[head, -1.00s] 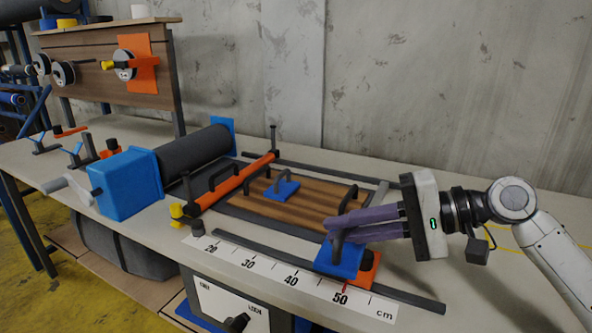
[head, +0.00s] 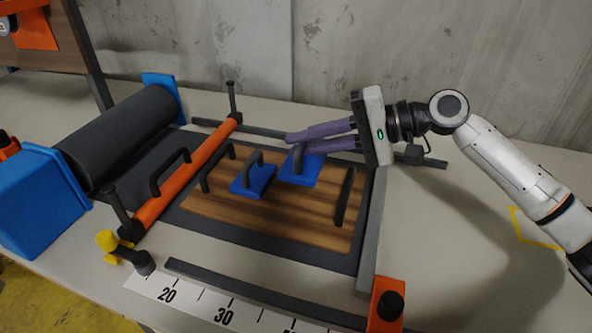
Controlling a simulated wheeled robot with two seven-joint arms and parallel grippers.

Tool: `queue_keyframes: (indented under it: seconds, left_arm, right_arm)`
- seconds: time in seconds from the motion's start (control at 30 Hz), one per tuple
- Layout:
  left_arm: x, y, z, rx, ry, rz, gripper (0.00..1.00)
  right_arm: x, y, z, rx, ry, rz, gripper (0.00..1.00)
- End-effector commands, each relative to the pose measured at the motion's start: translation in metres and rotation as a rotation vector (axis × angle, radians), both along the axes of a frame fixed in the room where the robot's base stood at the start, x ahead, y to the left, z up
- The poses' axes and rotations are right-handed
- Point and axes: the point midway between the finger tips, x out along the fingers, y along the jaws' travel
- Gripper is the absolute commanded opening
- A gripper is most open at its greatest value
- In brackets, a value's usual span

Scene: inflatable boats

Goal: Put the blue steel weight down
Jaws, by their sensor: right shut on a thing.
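My right gripper (head: 299,143), with purple fingers, comes in from the right and is shut on the dark handle of a blue steel weight (head: 301,173). This weight is at the far right part of the wooden board (head: 300,225); I cannot tell whether it touches the board or hangs just above it. A second blue weight (head: 252,182) with a dark handle sits on the board just to the left and nearer. My left gripper is not in view.
The board has dark handles at its left (head: 218,168) and right (head: 344,198) ends. An orange bar (head: 187,180) and a black roller (head: 118,139) lie to the left. An orange stop (head: 386,303) stands at the front right. The board's near part is bare.

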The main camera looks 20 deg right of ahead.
Motion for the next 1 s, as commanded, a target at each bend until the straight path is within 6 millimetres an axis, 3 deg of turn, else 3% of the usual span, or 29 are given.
queue_keyframes:
  seconds: [0.23, 0.5, 0.97, 1.0]
  left_arm:
    - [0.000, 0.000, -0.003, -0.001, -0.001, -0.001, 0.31]
    - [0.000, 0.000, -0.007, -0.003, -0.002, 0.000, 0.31]
    - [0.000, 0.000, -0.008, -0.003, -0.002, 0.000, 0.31]
    - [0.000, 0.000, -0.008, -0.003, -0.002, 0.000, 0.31]
  right_arm:
    - [0.001, 0.000, -0.017, 0.008, -0.007, -0.003, 0.00]
    - [0.001, 0.000, -0.054, 0.008, -0.007, -0.003, 0.00]
    - [0.001, 0.001, -0.061, 0.008, -0.010, -0.003, 0.00]
    - [0.000, 0.000, -0.066, 0.001, -0.002, -0.001, 0.17]
